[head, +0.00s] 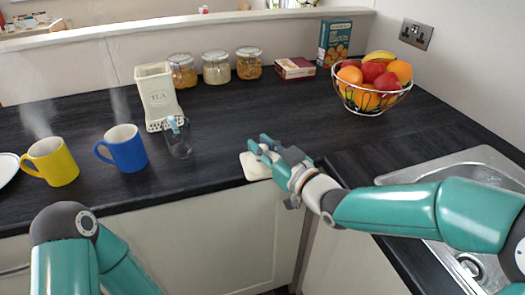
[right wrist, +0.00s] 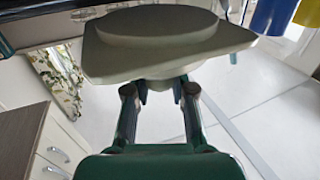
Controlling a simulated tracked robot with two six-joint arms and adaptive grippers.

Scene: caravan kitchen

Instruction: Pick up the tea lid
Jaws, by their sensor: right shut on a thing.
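The tea lid (head: 254,167) is a cream square slab at the counter's front edge in the head view. In the right wrist view the lid (right wrist: 165,50) fills the upper middle, with a raised rounded disc on one face. My right gripper (head: 264,148) is shut on the lid; in the wrist view its fingers (right wrist: 160,92) meet the lid's near side. I cannot tell whether the lid still touches the counter. The cream TEA canister (head: 159,92) stands upright, left of the lid. My left arm shows at the lower left, but its gripper is out of view.
A wire fruit bowl (head: 373,100) and a sink (head: 459,165) are right. The counter's middle (head: 235,115) is clear.

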